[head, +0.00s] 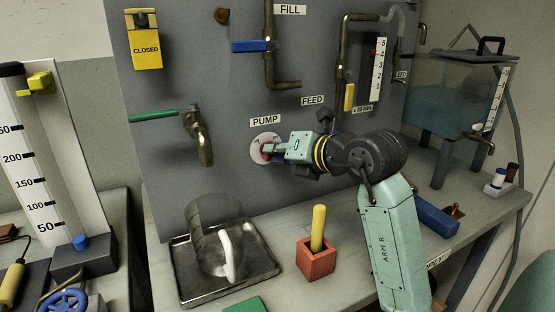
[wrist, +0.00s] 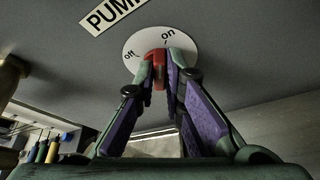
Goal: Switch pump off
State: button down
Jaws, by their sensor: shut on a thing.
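The pump switch is a red knob on a round white dial (head: 257,141) below the PUMP label (head: 265,121) on the grey panel. In the wrist view the dial (wrist: 183,42) carries the words "off" at the left and "on" at the upper right. My gripper (head: 270,148) reaches the dial from the right. In the wrist view its two fingers are shut on the red knob (wrist: 156,60), one on each side. The fingers hide part of the knob, so I cannot tell surely which word it points to.
A brass tap with a green lever (head: 153,116) is left of the dial. A blue-handled FILL valve (head: 249,46) and a yellow-handled valve (head: 349,97) are above. A jug stands on a metal tray (head: 183,284) below, beside a red block (head: 316,262) holding a yellow rod.

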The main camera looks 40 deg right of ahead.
jog(key=n+h+b, duration=0.2)
jog(key=n+b, duration=0.1)
jog(key=b, duration=0.3)
jog(key=a+n+g+h+b, duration=0.1)
jog(key=n+h+b, duration=0.1)
jog(key=n+b, duration=0.2)
jog(key=n+h+b, duration=0.3)
jog(key=b, duration=0.4)
jog(key=shift+w+a+f+b, duration=0.15)
jog(key=shift+w+a+b, duration=0.05)
jog(key=shift+a+b, duration=0.1)
jog(key=shift+n, duration=0.3)
jog(key=c, duration=1.7)
grip_release()
jog(key=v, duration=1.2)
